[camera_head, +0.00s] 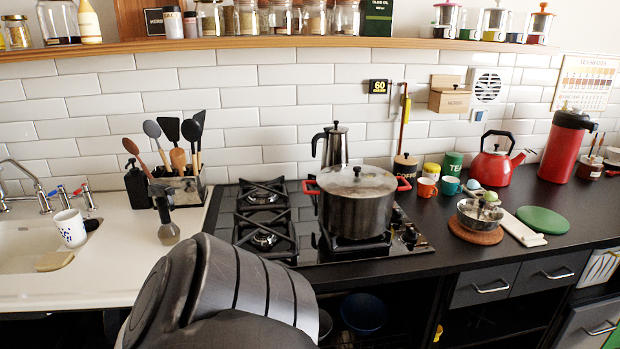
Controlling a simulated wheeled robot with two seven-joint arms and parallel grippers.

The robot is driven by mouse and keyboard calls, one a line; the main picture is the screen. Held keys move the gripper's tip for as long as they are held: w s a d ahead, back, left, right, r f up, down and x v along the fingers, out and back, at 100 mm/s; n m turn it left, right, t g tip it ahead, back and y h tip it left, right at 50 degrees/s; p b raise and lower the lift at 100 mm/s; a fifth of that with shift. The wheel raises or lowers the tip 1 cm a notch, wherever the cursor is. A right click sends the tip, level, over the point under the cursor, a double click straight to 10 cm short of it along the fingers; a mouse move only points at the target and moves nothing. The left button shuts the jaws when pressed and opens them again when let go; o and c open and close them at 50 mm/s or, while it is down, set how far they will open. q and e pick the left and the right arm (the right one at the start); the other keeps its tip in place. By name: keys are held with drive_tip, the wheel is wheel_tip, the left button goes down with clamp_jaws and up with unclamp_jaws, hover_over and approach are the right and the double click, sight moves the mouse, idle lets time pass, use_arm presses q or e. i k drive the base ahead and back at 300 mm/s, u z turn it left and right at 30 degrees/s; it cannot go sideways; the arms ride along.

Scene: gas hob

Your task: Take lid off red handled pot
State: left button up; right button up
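A large dark grey metal pot (357,212) stands upright on the front right burner of the gas hob (300,240). It has a red handle on its left side (310,187) and another on its right side (403,184). Its grey lid (340,183) sits on top, with a small knob at the centre. A bulky dark part of my own arm fills the lower left foreground, apart from the pot in the picture. Neither of my grippers shows in this view.
A moka pot (331,146) stands close behind the pot. A red kettle (491,165), mugs, a steel bowl (479,214) and a green round board (543,220) are to the right. A utensil holder (183,188) stands left of the hob. The left burners are empty.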

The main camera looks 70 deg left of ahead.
sight(350, 181)
drive_tip(key=u, duration=1.45)
drive_tip(key=i, duration=0.4)
drive_tip(key=z, duration=0.05)
